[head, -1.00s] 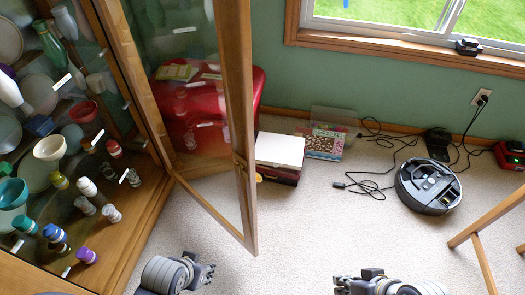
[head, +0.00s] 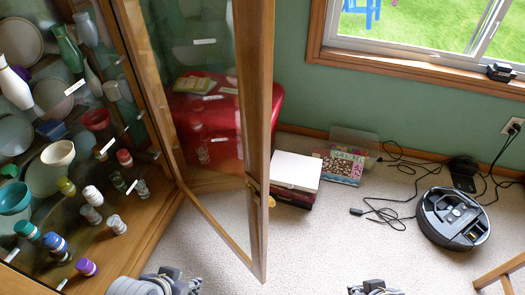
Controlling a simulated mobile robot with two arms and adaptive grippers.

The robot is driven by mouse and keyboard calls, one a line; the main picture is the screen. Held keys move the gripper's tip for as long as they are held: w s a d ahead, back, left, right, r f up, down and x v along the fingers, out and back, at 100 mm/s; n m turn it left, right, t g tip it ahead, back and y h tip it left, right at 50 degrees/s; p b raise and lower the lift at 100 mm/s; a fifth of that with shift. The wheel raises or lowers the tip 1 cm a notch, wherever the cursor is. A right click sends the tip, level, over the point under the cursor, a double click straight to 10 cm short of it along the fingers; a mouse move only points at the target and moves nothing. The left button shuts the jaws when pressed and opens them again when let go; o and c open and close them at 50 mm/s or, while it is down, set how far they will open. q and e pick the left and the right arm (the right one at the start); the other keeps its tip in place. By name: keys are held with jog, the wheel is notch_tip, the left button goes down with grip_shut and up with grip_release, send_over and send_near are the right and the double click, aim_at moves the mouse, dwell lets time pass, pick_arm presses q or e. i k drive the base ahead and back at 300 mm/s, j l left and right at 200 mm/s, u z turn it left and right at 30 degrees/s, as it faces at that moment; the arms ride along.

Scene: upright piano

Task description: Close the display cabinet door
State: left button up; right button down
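The display cabinet door (head: 257,130) is a wood-framed glass panel. It stands wide open, swung out from the cabinet (head: 147,75) on the left, with its free edge over the carpet. A small knob or latch (head: 270,201) shows on that edge. My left gripper (head: 185,284) is at the bottom edge, left of the door's lower corner and in front of the cabinet, apart from the door in the picture. My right gripper (head: 374,287) is at the bottom edge, right of the door. Both are partly cut off, and their fingers are unclear.
Cups, bowls and bottles fill the cabinet shelves. A red container (head: 205,115) shows through the door glass. A white-topped box (head: 295,171) and a puzzle box (head: 342,164) sit by the wall. A robot vacuum (head: 453,218) and cables (head: 385,215) lie at right.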

aim_at(254, 21)
jog(key=i+l+u, duration=0.1)
jog(key=u, duration=0.25)
jog(key=i+l+u, duration=0.2)
jog(key=u, duration=0.15)
jog(key=i, duration=0.1)
